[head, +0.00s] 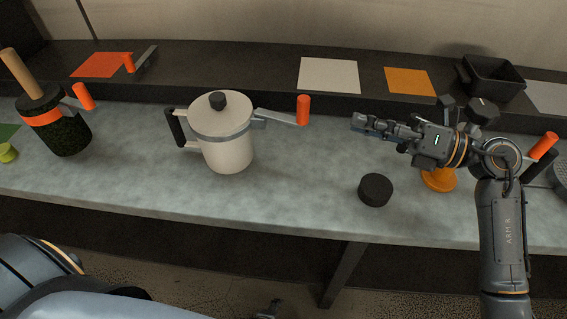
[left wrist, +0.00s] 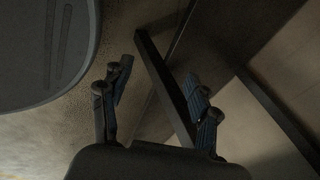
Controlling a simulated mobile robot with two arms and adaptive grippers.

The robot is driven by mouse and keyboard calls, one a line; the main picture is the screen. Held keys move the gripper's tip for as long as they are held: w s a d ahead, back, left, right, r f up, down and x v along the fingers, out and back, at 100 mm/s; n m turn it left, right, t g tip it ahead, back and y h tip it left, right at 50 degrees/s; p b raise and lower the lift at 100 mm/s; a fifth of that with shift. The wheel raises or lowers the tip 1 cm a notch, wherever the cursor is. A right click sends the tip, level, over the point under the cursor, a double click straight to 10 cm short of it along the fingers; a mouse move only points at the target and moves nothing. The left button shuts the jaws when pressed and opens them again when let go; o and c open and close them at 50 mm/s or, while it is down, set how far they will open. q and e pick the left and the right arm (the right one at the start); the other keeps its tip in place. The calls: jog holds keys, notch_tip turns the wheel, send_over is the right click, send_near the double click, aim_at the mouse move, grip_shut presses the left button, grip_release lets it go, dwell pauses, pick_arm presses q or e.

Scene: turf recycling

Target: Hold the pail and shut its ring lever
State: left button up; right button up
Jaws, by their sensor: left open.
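The pail (head: 227,153) is a white lidded pot standing upright on the grey counter, with a black knob on top. A black side handle (head: 175,127) is on its left. A metal ring (head: 222,134) circles it below the lid. The ring lever (head: 275,117) sticks out to the right, away from the wall, and ends in an orange grip (head: 303,109). My right gripper (head: 356,122) is above the counter, right of the grip and apart from it; its finger gap is unclear. My left gripper (left wrist: 158,78) is open and empty in the left wrist view, with floor and table legs beyond.
A dark green pot (head: 67,134) with an orange band stands at the left. A black puck (head: 375,190) and an orange object (head: 439,179) are near my right arm. A black tray (head: 491,79) sits on the back shelf. The counter between pail and puck is clear.

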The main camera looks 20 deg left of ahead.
aim_at(263, 124)
pick_arm(q)
jog(key=w+d+r+m+t+h, duration=0.1)
jog(key=w+d+r+m+t, duration=0.25)
jog(key=d+r, duration=0.5)
jog(key=w+d+r+m+t+h, duration=0.15)
jog(key=w+d+r+m, duration=0.35)
jog(key=r, duration=0.7)
jog(key=d+r+m+t+h, duration=0.1)
jog(key=d+r+m+t, duration=0.15)
jog(key=r, duration=0.95)
jog(key=d+r+m+t+h, duration=0.1)
jog(key=d+r+m+t, duration=0.2)
jog(key=r, duration=0.9)
jog(key=w+a+r+n+t+y, duration=0.2)
jog(key=a+r+n+t+y, duration=0.1)
jog(key=a+r+n+y, duration=0.3)
jog(key=w+a+r+n+g+y, duration=0.2)
jog(key=a+r+n+g+y, duration=0.1)
jog(key=a+n+y, duration=0.4)
jog(key=w+a+r+n+g+y, duration=0.1)
jog(key=a+r+n+g+y, duration=0.2)
jog(key=a+n, duration=0.5)
jog(key=shift+m+y, duration=0.65)
jog(key=shift+m, duration=0.15)
jog(key=x, duration=1.4)
jog(key=shift+s+a+f, duration=0.1)
jog(key=shift+a+f, duration=0.1)
jog(key=shift+a, duration=0.35)
